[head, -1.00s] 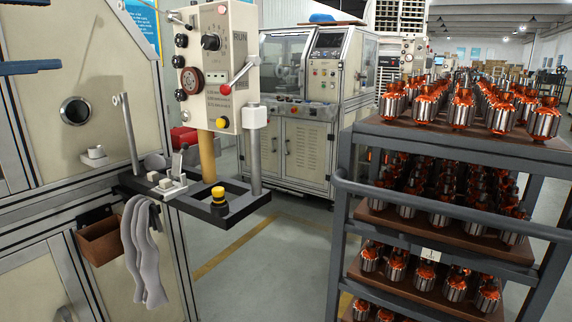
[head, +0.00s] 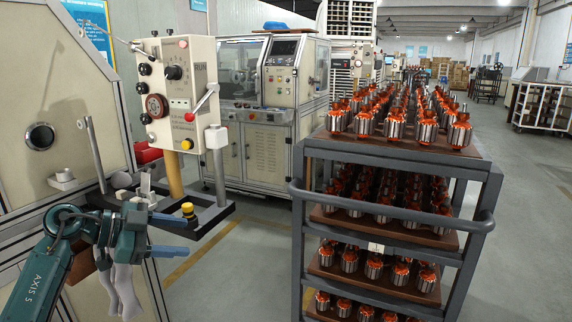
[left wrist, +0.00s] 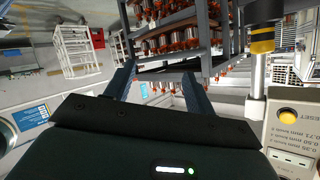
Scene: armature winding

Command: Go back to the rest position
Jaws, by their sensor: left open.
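My left gripper (head: 186,235) is in the lower left of the head view, in front of the winding machine's black bracket. Its two blue fingers point right and stand apart, with nothing visible between them. The left wrist view also shows the open fingers (left wrist: 160,75), with the rack beyond them. My right gripper is in neither view.
A grey rack (head: 297,245) full of copper-wound armatures (head: 395,122) stands at the right. Floor (head: 245,280) shows between them.

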